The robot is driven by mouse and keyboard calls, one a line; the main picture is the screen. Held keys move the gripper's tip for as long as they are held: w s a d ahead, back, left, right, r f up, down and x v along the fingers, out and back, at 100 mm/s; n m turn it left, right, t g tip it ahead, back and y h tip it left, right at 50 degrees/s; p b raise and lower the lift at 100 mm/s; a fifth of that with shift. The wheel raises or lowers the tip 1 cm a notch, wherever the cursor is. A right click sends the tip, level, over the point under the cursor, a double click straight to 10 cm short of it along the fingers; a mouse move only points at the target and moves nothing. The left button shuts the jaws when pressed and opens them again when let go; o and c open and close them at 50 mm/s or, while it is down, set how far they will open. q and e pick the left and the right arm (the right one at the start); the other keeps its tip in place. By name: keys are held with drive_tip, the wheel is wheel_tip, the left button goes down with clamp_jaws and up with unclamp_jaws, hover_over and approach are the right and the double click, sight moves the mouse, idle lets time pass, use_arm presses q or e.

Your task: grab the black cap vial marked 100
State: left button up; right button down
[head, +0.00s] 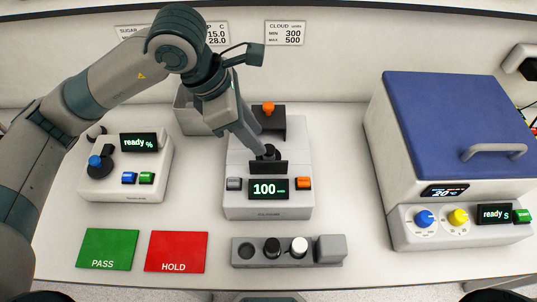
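My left gripper (262,150) reaches down from above to the turbidity-style meter (237,203), whose display reads 100. A black cap (271,153) shows right at its fingertips, in the meter behind a dark upright plate. I cannot tell whether the fingers are open or shut on this cap. Another black cap vial (272,247) stands in the grey rack (329,263) at the front, beside a white cap vial (299,246). No number is readable on either black cap vial. My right gripper is not in view.
An empty rack hole (247,250) is left of the vials. Green PASS (107,248) and red HOLD (176,251) mats lie at front left. A small device (145,190) stands at left, a blue-lidded box (450,120) at right. Bare bench separates meter and box.

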sight(269, 158)
use_arm(q)
drive_tip(key=shift+w+d+f+p, duration=0.15)
drive_tip(key=shift+d+f+p, duration=0.2)
drive_tip(key=shift+f+p, duration=0.35)
drive_tip(key=p+x, duration=0.1)
drive_tip(key=x, duration=0.1)
drive_tip(key=shift+w+d+f+p, duration=0.1)
drive_tip(key=shift+d+f+p, duration=0.1)
drive_tip(key=shift+f+p, duration=0.15)
drive_tip(key=shift+d+f, duration=0.15)
drive_tip(key=shift+f, duration=0.25)
clamp_jaws()
